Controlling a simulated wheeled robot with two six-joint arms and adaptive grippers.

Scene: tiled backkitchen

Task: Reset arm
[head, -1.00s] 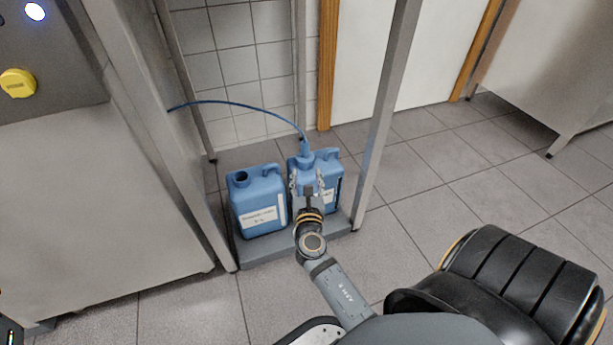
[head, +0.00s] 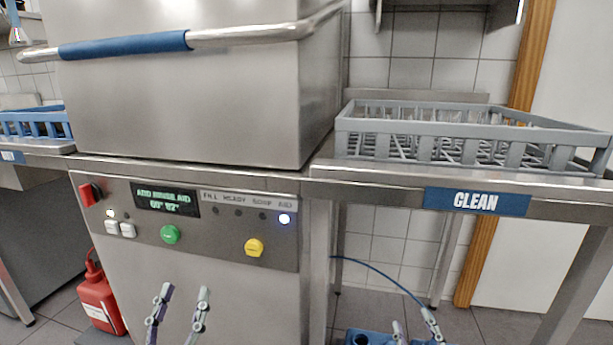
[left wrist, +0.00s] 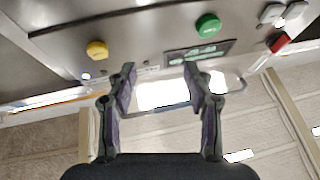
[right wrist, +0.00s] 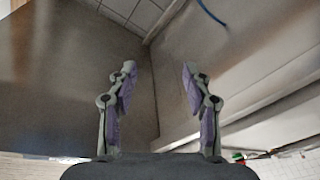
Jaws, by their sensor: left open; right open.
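My left gripper (head: 180,305) is low in the head view, open and empty, in front of the steel machine below its control panel (head: 230,228). The left wrist view shows its two fingers (left wrist: 158,85) apart, with the panel's buttons beyond them. My right gripper (head: 416,325) is at the bottom edge of the head view, open, by the blue jugs (head: 370,338), which are mostly cut off. The right wrist view shows its fingers (right wrist: 158,78) apart with nothing between them. A blue hose (head: 385,272) runs down towards the right gripper; its lower end is partly hidden there.
A grey rack (head: 450,150) sits on the steel table marked CLEAN (head: 475,202). The panel has a green button (head: 170,234), a yellow button (head: 254,247) and a red knob (head: 90,194). A blue rack (head: 35,124) is at far left.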

